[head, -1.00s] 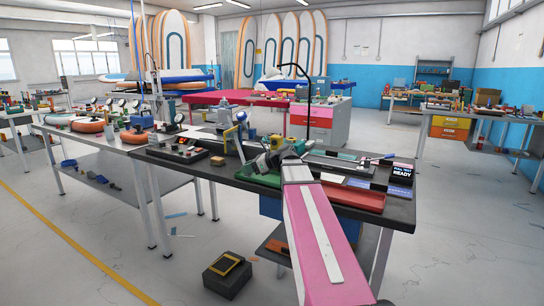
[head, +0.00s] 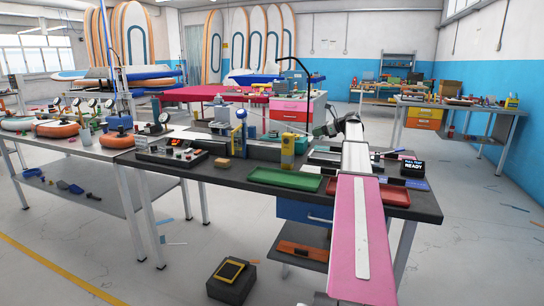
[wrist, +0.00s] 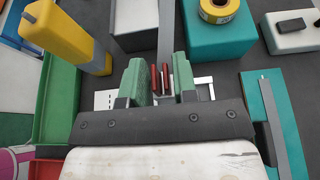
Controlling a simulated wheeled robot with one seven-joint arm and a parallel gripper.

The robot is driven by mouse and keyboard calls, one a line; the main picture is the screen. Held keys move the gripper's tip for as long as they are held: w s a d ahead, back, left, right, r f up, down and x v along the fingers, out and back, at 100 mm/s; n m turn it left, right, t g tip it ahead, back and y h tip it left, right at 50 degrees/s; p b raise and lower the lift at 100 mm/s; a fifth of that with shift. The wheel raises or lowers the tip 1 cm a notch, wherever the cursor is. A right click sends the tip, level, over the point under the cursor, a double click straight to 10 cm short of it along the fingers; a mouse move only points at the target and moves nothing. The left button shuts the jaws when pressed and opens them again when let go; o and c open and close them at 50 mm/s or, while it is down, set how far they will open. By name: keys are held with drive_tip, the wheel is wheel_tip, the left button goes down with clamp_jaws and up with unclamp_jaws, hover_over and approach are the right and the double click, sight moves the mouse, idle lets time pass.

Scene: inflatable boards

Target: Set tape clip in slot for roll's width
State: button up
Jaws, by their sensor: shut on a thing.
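In the wrist view, my gripper (wrist: 161,82) has green fingers closed on a small dark red clip (wrist: 166,77), with two red sides upright between the fingertips. White marked outlines (wrist: 204,88) lie on the dark bench just below and beside the fingers. A yellow tape roll (wrist: 218,9) rests on a teal block (wrist: 221,40) ahead and to the right. A grey block with a long grey strip (wrist: 165,32) stands straight ahead. Which slot lies below the clip is hidden by the fingers. In the head view, my arm hides most of the gripper and the clip.
A yellow post (wrist: 68,35) stands close on the left, by a green tray (wrist: 55,95). A teal block with a grey bar (wrist: 268,115) is close on the right.

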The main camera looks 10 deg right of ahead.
drive_tip(key=s+a+f, duration=0.1)
drive_tip(key=a+f, duration=0.1)
drive_tip(key=a, duration=0.1)
drive_tip(key=s+a+f, duration=0.1)
drive_tip(key=a+f, duration=0.1)
drive_tip(key=a, duration=0.2)
drive_tip(key=s+a+f, duration=0.1)
drive_tip(key=a+f, duration=0.2)
drive_tip(key=a, duration=0.1)
drive_tip(key=shift+s, duration=0.2)
drive_tip(key=shift+f, duration=1.95)
drive_tip(key=shift+f, duration=0.1)
drive_tip(key=o, duration=0.9)
drive_tip(key=shift+o, duration=0.2)
